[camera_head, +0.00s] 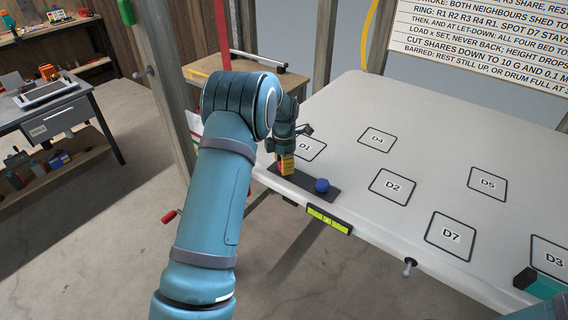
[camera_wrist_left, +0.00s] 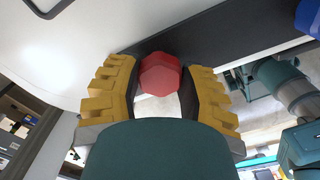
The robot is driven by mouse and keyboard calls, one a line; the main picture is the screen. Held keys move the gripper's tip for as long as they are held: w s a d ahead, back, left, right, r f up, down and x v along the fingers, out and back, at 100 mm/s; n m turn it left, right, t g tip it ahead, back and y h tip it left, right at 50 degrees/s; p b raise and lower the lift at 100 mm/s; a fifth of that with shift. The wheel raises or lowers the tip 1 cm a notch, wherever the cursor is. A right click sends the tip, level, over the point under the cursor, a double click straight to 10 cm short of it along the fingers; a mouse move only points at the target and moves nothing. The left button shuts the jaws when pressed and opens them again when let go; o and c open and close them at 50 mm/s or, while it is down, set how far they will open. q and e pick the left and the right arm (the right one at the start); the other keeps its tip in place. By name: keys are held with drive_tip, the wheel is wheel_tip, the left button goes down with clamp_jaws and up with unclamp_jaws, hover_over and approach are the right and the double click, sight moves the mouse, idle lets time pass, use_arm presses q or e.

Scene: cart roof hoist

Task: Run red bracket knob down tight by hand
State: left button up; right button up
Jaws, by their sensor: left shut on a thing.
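The red knob (camera_wrist_left: 160,74) sits between the yellow fingers of my left gripper (camera_wrist_left: 163,90) in the left wrist view. The gripper is shut on it, with dark pads at both sides. In the head view my left gripper (camera_head: 287,163) points down at the dark bracket plate (camera_head: 304,190) on the near left edge of the white roof panel (camera_head: 385,190). There the knob is mostly hidden by the fingers. The dark plate also shows behind the knob in the wrist view (camera_wrist_left: 215,35).
A blue knob (camera_head: 321,185) stands on the same plate, right of my gripper. A yellow-green level (camera_head: 329,221) lies along the panel's front edge. Grey posts stand left of the panel. A workbench (camera_head: 85,107) is farther left, with bare floor between.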

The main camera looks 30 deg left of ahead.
use_arm(q)
drive_tip(key=m, duration=0.9)
drive_tip(key=shift+m, duration=0.4)
drive_tip(key=m, duration=1)
drive_tip(key=shift+r+m, duration=0.1)
drive_tip(key=shift+m, duration=0.3)
drive_tip(key=m, duration=1.5)
drive_tip(key=shift+w, duration=0.1)
drive_tip(key=m, duration=0.5)
drive_tip(key=shift+p, duration=0.4)
drive_tip(key=shift+m, duration=0.5)
